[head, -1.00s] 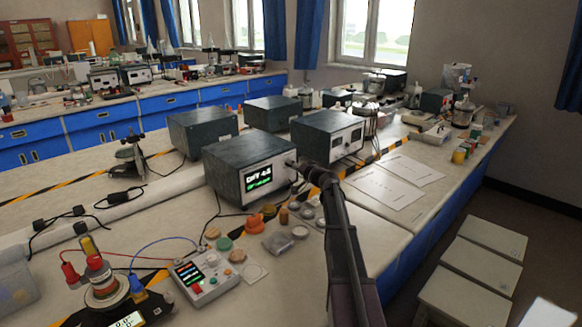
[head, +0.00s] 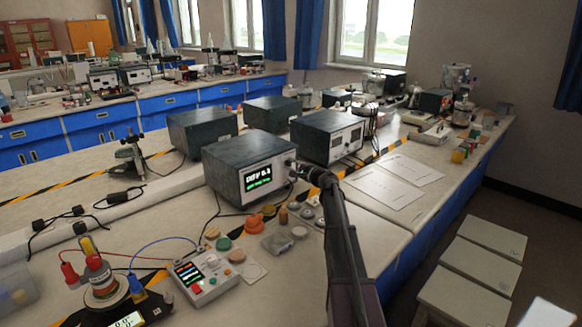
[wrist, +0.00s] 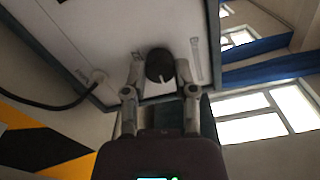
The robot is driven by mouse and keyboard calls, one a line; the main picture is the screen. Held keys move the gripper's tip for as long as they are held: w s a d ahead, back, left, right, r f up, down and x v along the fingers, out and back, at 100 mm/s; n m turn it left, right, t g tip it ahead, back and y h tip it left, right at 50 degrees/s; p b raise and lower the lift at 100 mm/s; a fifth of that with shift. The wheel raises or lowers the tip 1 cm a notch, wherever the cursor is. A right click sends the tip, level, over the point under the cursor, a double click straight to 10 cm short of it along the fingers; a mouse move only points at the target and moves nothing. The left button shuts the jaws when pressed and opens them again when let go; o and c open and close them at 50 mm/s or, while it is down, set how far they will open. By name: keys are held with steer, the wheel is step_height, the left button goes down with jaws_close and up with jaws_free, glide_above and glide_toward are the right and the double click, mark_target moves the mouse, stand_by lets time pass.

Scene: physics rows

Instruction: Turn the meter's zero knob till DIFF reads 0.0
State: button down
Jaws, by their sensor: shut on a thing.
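The meter (head: 238,155) is a dark green-grey box with a pale front on the bench. Its lit display (head: 258,178) shows a white DIFF line that looks like 0.3, the last digit being blurred, above a green line. The round dark zero knob (wrist: 159,64) is on the meter's pale front panel (wrist: 120,30) in the wrist view. My gripper (wrist: 159,76) is shut on the knob, one finger on each side. In the head view my gripper (head: 299,169) is at the right of the meter's front, and the knob is mostly hidden.
A similar box (head: 327,135) stands just right of the meter. Small colored pieces and a control box (head: 204,276) with wires lie in front. A cable (wrist: 55,104) plugs into the panel beside the knob. Papers (head: 385,187) lie flat on the right.

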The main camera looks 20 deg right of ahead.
steer(key=shift+m, duration=0.5)
steer(key=shift+c, duration=2)
jaws_free()
steer(key=v, duration=1.2)
steer(key=shift+r, duration=0.15)
